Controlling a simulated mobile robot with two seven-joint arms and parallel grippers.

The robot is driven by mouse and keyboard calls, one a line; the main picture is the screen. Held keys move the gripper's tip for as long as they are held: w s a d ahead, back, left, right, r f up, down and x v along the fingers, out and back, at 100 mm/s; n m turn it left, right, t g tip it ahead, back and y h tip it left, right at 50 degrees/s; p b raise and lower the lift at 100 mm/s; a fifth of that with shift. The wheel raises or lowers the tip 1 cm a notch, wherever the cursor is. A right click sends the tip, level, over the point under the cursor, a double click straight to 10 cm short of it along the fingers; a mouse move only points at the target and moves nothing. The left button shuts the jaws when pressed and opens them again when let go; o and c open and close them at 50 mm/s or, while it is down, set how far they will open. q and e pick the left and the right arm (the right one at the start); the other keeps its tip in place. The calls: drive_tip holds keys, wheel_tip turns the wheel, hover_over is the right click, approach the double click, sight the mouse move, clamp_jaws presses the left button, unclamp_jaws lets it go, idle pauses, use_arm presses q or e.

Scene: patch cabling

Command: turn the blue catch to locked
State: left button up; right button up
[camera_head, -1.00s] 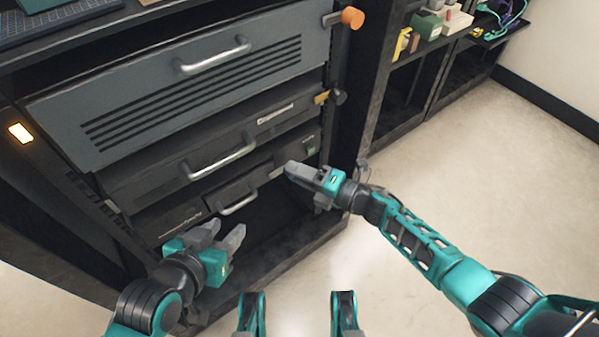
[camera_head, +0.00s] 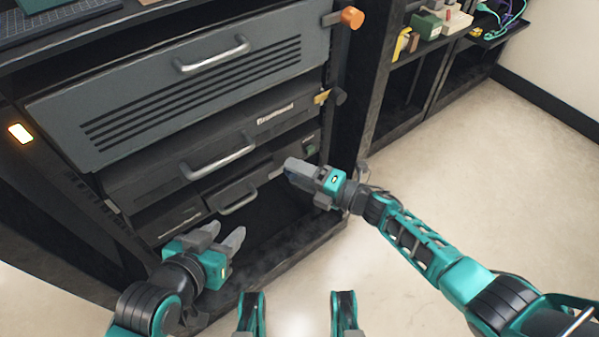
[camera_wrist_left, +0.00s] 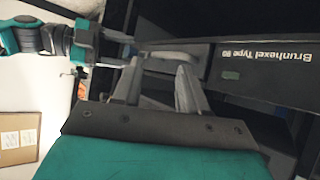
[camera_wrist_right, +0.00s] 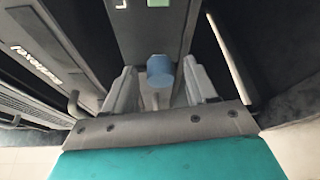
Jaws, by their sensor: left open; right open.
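The blue catch (camera_wrist_right: 160,71) shows in the right wrist view as a short round knob on the front of a dark unit. My right gripper (camera_wrist_right: 160,90) is open, with one finger on each side of the knob; I cannot tell whether they touch it. In the head view my right gripper (camera_head: 290,168) is at the right end of the lowest unit and hides the catch. My left gripper (camera_head: 226,236) is open and empty in front of the lower rack, and its fingers also show in the left wrist view (camera_wrist_left: 158,85).
The rack's units have bar handles, among them the top handle (camera_head: 212,57) and the lowest handle (camera_head: 235,198). An orange knob (camera_head: 352,18) and a black knob (camera_head: 339,96) stick out at the right edge. The floor (camera_head: 470,190) to the right is clear.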

use_arm(q)
drive_tip(key=a+r+p, duration=0.1)
drive_tip(key=p, duration=0.2)
drive_tip(key=shift+s+r, duration=0.1)
drive_tip(key=shift+r, duration=0.05)
use_arm(e)
drive_tip(key=v, duration=1.3)
use_arm(q)
drive_tip(key=shift+d, duration=0.1)
use_arm(e)
drive_tip(key=shift+a+r, duration=0.1)
